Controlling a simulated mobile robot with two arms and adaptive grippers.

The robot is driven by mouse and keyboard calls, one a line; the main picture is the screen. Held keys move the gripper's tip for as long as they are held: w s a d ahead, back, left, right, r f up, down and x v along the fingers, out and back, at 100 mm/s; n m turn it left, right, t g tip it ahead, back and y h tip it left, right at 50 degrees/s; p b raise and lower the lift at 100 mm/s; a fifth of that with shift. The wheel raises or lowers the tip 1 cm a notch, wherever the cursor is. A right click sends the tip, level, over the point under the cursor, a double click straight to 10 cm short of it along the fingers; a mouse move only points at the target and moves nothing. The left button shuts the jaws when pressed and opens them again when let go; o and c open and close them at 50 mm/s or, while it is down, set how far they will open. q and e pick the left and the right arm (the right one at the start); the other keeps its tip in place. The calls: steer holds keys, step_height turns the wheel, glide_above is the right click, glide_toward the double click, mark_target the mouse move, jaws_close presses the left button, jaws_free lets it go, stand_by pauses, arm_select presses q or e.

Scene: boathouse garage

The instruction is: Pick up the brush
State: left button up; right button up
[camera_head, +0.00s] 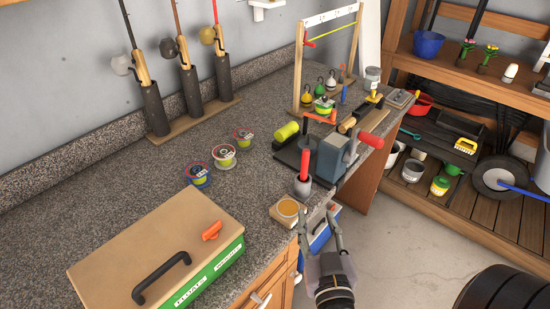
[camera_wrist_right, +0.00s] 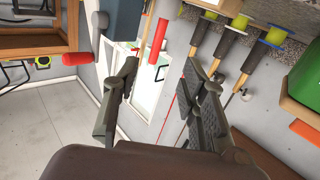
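I cannot identify the brush with certainty. A small yellow-and-black item (camera_head: 466,146) on the right-hand shelf may be a brush, but it is too small to be sure. A red cylindrical handle (camera_wrist_right: 157,42) shows beyond the fingertips. My left gripper is not in view.
The granite bench (camera_head: 120,190) holds a wooden box (camera_head: 130,245), several line spools, a blue-grey vise (camera_head: 333,158) and an upright red-handled tool (camera_head: 304,165). Rods stand at the back. A wooden shelf unit (camera_head: 500,95) stands right. The floor (camera_head: 400,250) between is clear.

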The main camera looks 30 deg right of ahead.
step_height(320, 180, up, 3)
steer(key=w+p, duration=0.2)
steer(key=p, duration=0.4)
glide_toward(306, 165)
steer(key=x, duration=0.5)
steer(key=shift+w+d+r, duration=0.1)
steer(key=shift+w+r, duration=0.05)
steer(key=shift+r, duration=0.15)
steer(key=p+x, duration=0.3)
steer(key=x, duration=0.2)
steer(key=shift+f, duration=0.1)
steer(key=shift+w+d+f, duration=0.1)
steer(key=shift+w+f, duration=0.05)
steer(key=shift+w, duration=0.2)
steer(key=shift+c, duration=0.5)
jaws_close()
